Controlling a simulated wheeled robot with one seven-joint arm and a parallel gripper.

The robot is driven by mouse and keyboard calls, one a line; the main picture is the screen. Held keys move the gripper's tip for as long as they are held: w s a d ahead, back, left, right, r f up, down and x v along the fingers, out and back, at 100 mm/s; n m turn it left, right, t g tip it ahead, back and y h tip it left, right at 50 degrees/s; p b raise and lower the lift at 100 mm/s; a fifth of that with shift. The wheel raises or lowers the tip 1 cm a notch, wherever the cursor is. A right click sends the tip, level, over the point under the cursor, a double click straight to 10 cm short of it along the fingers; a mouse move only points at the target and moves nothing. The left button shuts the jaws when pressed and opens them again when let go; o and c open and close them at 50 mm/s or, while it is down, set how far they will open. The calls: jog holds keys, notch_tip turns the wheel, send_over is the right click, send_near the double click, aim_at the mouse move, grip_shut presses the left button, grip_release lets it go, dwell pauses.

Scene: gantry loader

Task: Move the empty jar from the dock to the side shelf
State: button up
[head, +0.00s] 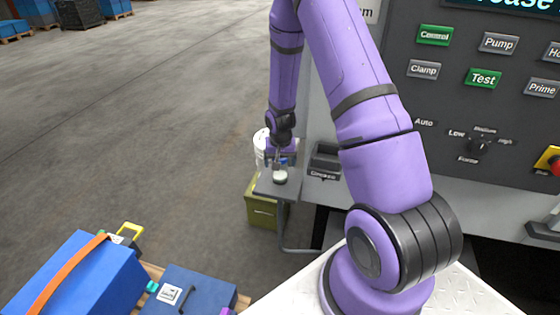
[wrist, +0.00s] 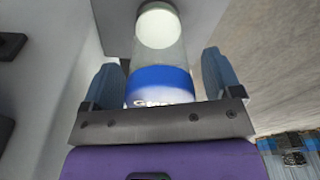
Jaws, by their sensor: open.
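The jar (head: 280,176) is at the small grey side shelf (head: 266,188) and looks to stand on it; its base contact is too small to make out. In the wrist view the jar (wrist: 158,52) is clear with a blue lettered band and a pale round end. My gripper (head: 280,160) is over the shelf at the jar. In the wrist view my gripper (wrist: 162,78) is open, with one finger on each side of the jar and slight gaps beside it. The labelled dock (head: 325,158) on the machine front, right of the shelf, looks empty.
A white bucket (head: 260,150) stands behind the shelf and an olive green box (head: 261,212) is below it. The machine's control panel (head: 480,100) rises at the right. Blue cases (head: 75,280) lie at the lower left. The floor to the left is clear.

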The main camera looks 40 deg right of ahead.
jog(key=r, duration=0.8)
jog(key=s+r, duration=0.1)
jog(key=r, duration=0.3)
jog(key=shift+s+a+r, duration=0.1)
jog(key=shift+a, duration=0.3)
jog(key=s+a+r+n+t, duration=0.1)
jog(key=s+a+r, duration=0.2)
jog(key=r, duration=0.4)
jog(key=s+a+r+n, duration=0.1)
jog(key=s+a+r, duration=0.15)
jog(key=r, duration=0.45)
jog(key=s+a+r+n+t, duration=0.1)
jog(key=s+a+r, duration=0.1)
jog(key=s+r, duration=0.35)
jog(key=s+a+r+n+t, duration=0.1)
jog(key=s+a+r, duration=0.2)
jog(key=s+r, duration=0.2)
jog(key=s+a+r+n+t, duration=0.1)
jog(key=s+r, duration=0.4)
jog(key=s, duration=0.5)
jog(key=shift+s+a+r+n+y, duration=0.4)
jog(key=shift+a+n, duration=0.3)
jog(key=shift+a, duration=0.2)
jog(key=shift+w, duration=0.1)
